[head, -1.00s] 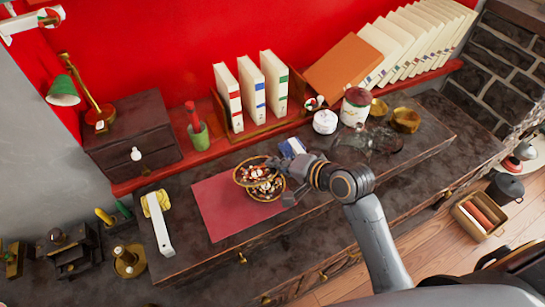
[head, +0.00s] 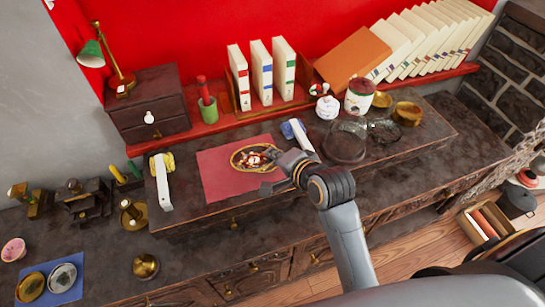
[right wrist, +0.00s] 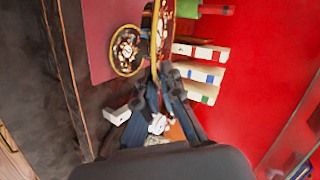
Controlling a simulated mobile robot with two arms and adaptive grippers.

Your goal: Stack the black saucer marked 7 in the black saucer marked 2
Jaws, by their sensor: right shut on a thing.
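A dark, gold-rimmed saucer with a bright pattern lies on the red mat (head: 225,183); it shows clearly in the right wrist view (right wrist: 127,50). My right gripper (head: 273,156) is shut on the rim of a second, similar saucer (right wrist: 160,32), seen nearly edge-on in the right wrist view. In the head view the two saucers (head: 248,158) overlap almost fully, so I cannot tell whether they touch. No marking 7 or 2 is legible. My left gripper is not in view.
White stands (head: 161,183) flank the mat, the right one close to my gripper. A glass dome (head: 345,140) is at right. The mat's left part is free.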

